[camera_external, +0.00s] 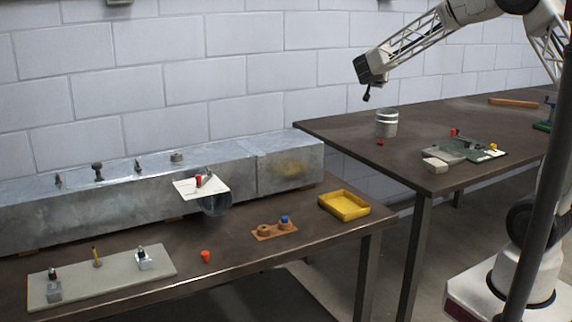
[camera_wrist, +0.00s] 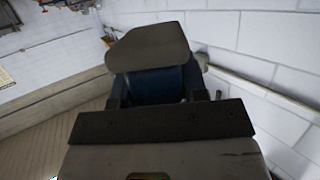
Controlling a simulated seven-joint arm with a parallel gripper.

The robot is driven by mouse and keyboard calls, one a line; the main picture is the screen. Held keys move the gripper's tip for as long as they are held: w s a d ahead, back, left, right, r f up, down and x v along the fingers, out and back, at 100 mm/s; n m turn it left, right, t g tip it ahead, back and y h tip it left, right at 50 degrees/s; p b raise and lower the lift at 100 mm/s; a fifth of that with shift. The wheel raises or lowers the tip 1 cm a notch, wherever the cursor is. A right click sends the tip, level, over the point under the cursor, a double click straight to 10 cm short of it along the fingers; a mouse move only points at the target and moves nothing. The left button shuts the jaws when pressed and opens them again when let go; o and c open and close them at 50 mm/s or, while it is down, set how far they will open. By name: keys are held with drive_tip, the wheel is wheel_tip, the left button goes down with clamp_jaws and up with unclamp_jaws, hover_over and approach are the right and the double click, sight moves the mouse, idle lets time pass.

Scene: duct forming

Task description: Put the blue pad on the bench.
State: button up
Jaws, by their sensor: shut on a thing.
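My gripper (camera_external: 367,96) is raised above the near-left part of the right-hand bench (camera_external: 400,160), high over a grey can. In the wrist view, a dark blue thing (camera_wrist: 158,84) sits between my fingers, and it looks like the blue pad. A grey-brown finger part covers its top, and a dark bar hides its lower side. My gripper is shut on it. In the external view the held thing is small and dark, and its colour cannot be told. It is clear of the bench top.
The grey can (camera_external: 387,123) stands below my gripper. A green board (camera_external: 458,149) and a pale block (camera_external: 435,165) lie right of it. The left bench (camera_external: 230,262) holds a metal duct (camera_external: 283,165), a yellow tray (camera_external: 344,206) and a wooden holder with a blue-topped piece (camera_external: 284,219).

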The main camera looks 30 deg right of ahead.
drive_tip(key=w+a+r+n+t+y, duration=0.2)
drive_tip(key=r+n+y, duration=0.1)
drive_tip(key=r, duration=0.4)
drive_tip(key=w+a+r+n+t+y, duration=0.1)
drive_tip(key=a+r+n+t+y, duration=0.1)
drive_tip(key=r, duration=0.6)
drive_tip(key=w+a+r+n+t+y, duration=0.2)
drive_tip(key=a+r+n+y, duration=0.1)
drive_tip(key=r+n+y, duration=0.3)
drive_tip(key=shift+w+a+r+t+y, duration=0.15)
drive_tip(key=shift+w+r+t+y, duration=0.2)
drive_tip(key=shift+r+y, duration=0.35)
drive_tip(key=shift+r, duration=0.2)
drive_tip(key=shift+f, duration=0.2)
drive_tip(key=shift+w+d+f+m+h, duration=0.1)
drive_tip(key=shift+d+f+m+h, duration=0.15)
drive_tip(key=shift+f+h, duration=0.35)
drive_tip(key=shift+d+f+m+h, duration=0.3)
drive_tip(key=shift+f+h, duration=0.05)
drive_tip(key=shift+f, duration=0.45)
drive_tip(key=shift+w+d+f+m+h, duration=0.1)
drive_tip(key=shift+d+f+m+h, duration=0.15)
drive_tip(key=shift+f+h, duration=0.35)
drive_tip(key=shift+f, duration=0.1)
